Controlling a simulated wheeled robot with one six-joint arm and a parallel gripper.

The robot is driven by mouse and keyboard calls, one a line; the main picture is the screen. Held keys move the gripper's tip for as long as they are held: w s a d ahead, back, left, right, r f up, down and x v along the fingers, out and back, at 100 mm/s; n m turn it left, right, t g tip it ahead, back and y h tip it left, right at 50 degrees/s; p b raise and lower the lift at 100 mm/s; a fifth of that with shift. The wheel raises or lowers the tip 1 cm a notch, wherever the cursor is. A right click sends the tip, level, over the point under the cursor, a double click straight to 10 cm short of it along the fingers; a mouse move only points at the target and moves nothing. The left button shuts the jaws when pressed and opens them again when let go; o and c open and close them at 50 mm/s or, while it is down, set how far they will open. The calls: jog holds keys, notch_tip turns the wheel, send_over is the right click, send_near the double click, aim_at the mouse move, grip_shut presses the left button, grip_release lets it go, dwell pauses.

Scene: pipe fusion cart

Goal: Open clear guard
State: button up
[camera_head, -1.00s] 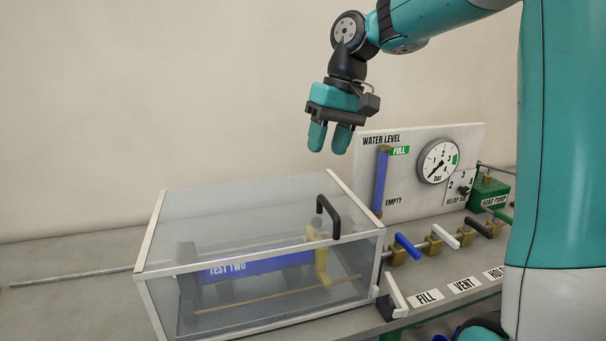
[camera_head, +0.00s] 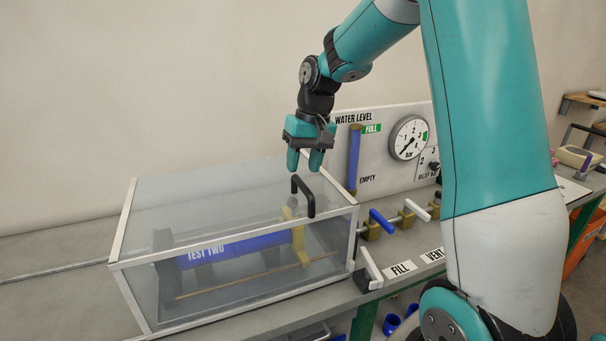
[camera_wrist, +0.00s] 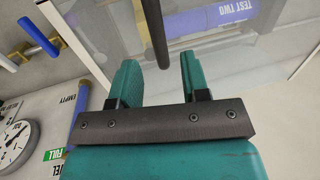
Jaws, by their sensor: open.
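The clear guard (camera_head: 200,190) is a see-through box lid with white edges, shut over a blue pipe marked TEST TWO (camera_head: 222,250). Its black handle (camera_head: 306,196) stands on the top near the right end. My gripper (camera_head: 304,162) points down just above the handle, open and empty. In the wrist view the handle bar (camera_wrist: 154,35) lies between the lines of the two teal fingers (camera_wrist: 160,75), with its end reaching into the gap. I cannot tell whether the fingers touch it.
A white panel with a water level tube (camera_head: 354,160) and a pressure gauge (camera_head: 408,137) stands behind on the right. Valves with blue (camera_head: 382,221) and white (camera_head: 416,209) levers line the bench right of the guard. The bench left of the guard holds a thin rod.

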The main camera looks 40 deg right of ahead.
aim_at(301, 180)
jog(key=shift+a+f, duration=0.15)
jog(key=shift+f, duration=0.65)
jog(key=shift+a+f, duration=0.15)
jog(key=shift+f, duration=0.65)
